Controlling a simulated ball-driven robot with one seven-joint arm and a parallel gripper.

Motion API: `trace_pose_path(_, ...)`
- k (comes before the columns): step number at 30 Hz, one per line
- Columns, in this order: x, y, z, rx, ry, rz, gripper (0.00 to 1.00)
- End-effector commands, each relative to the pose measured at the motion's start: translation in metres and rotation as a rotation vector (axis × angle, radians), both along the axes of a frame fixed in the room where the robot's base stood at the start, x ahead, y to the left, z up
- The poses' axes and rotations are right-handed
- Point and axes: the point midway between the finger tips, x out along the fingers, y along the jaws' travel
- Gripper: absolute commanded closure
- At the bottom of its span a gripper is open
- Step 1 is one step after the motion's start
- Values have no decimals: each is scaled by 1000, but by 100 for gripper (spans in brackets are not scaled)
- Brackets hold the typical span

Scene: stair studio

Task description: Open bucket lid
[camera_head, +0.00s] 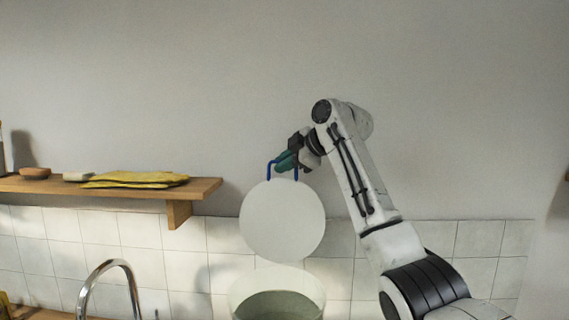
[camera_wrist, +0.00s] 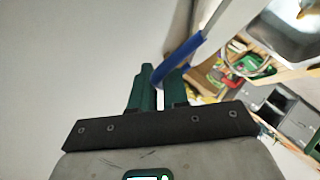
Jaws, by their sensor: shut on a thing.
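The round white lid (camera_head: 283,222) stands tilted up, its flat face toward the head view, above the open bucket (camera_head: 240,293). Its blue handle (camera_head: 271,170) is at the top edge. My gripper (camera_head: 287,162), with green fingers, is shut on this handle. In the wrist view the fingers (camera_wrist: 158,88) close around the blue handle (camera_wrist: 182,62), and the white lid (camera_wrist: 228,22) runs up from it, seen nearly edge-on. The bucket's grey inside shows below the lid. Whether the lid's lower edge is joined to the bucket's rim, I cannot tell.
A wooden shelf (camera_head: 205,188) with a folded yellow cloth (camera_head: 135,179) is on the wall to the left. A metal tap (camera_head: 128,272) stands left of the bucket. The wall above is bare. The wrist view also shows a sink (camera_wrist: 285,30) at upper right.

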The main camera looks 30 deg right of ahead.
Motion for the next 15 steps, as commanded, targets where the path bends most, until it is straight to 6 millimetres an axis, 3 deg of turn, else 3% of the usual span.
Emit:
trace_pose_path(1,0,1,-2,1,4,1,100)
trace_pose_path(2,0,1,-2,1,4,1,83)
trace_pose_path(6,0,1,-2,0,3,1,69)
trace_pose_path(15,-1,-1,0,-1,0,0,67)
